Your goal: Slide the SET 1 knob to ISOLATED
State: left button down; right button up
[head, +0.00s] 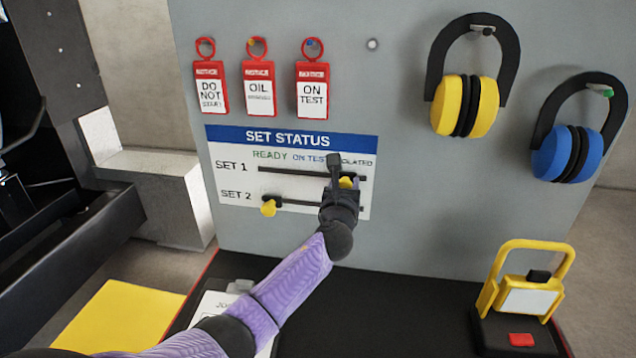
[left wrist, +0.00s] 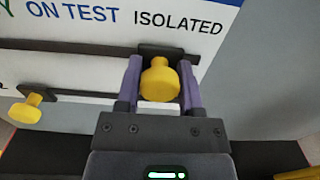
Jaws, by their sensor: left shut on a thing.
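The SET STATUS board (head: 228,150) has two dark slots under the labels READY, ON TEST and ISOLATED. The yellow SET 1 knob (head: 346,183) is on the upper slot, largely hidden by my gripper. My left gripper (head: 342,172) is shut on it. In the left wrist view the knob (left wrist: 160,80) sits between the two fingers (left wrist: 160,88), below the start of the word ISOLATED (left wrist: 178,23) and right of ON TEST. The yellow SET 2 knob (head: 268,207) is at the left end of the lower slot, under READY. My right gripper is not in view.
Three red tags (head: 259,88) hang above the board. Yellow earmuffs (head: 464,105) and blue earmuffs (head: 566,153) hang to the right. A yellow-handled device (head: 528,290) stands on the black bench (head: 400,310) at the front right. A yellow sheet (head: 120,318) lies at lower left.

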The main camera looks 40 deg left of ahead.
pick_arm(q)
jog(key=shift+w+d, duration=0.35)
jog(key=shift+d, duration=0.4)
jog(key=c, duration=0.5)
grip_release()
jog(key=shift+c, duration=0.2)
jog(key=shift+o, duration=1.4)
jog(key=shift+w+d, duration=0.1)
jog(key=shift+d, duration=0.05)
jog(key=p+v, duration=0.3)
jog(key=v, duration=0.7)
